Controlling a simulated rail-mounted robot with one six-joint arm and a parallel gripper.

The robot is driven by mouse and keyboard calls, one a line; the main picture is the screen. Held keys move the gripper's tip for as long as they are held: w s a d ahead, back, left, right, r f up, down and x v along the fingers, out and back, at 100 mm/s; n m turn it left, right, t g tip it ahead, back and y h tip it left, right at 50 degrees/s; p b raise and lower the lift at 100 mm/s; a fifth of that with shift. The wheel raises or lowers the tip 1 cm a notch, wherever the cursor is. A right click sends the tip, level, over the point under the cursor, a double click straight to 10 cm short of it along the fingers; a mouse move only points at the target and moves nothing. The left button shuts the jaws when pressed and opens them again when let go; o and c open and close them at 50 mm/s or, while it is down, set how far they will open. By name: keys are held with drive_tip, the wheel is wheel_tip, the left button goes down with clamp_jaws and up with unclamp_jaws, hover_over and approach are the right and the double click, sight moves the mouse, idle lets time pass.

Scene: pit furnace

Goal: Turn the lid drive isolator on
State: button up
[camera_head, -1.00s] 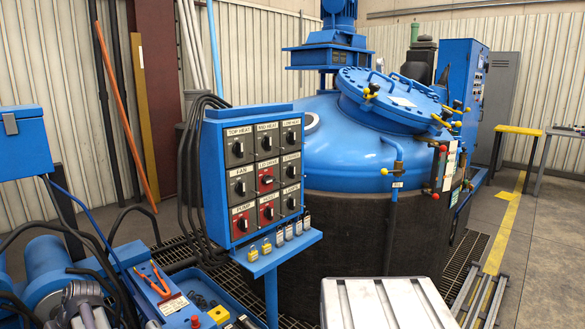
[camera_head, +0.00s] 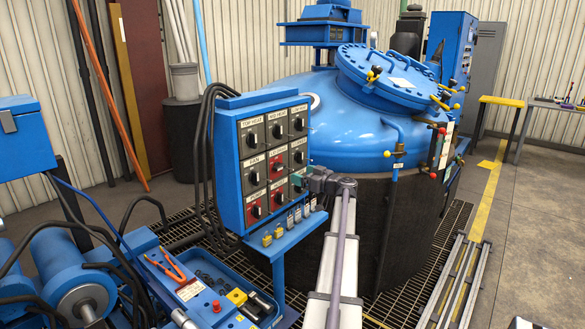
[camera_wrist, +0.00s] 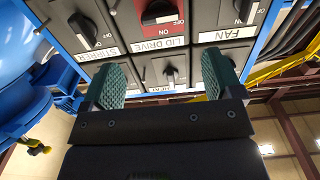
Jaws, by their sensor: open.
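The lid drive isolator is a black rotary knob on a red plate in the middle of the blue switch panel (camera_head: 228,165). In the head view its red plate (camera_head: 278,163) is visible. In the wrist view, which is upside down, the knob (camera_wrist: 160,13) sits at the top edge, partly cut off; its handle appears turned towards the OFF mark. My gripper (camera_head: 297,181) is close to the panel's lower right. In the wrist view its green fingers (camera_wrist: 165,78) are open and empty, with a HEAT switch (camera_wrist: 169,76) showing between them, beyond the tips.
Fan (camera_wrist: 247,10) and stirrer (camera_wrist: 85,28) switches flank the lid drive switch.

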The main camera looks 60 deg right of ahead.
sight(282, 167)
drive_tip(key=w, duration=1.1)
drive_tip(key=shift+d, duration=0.4)
drive_tip(key=shift+s, duration=0.1)
drive_tip(key=c, duration=0.9)
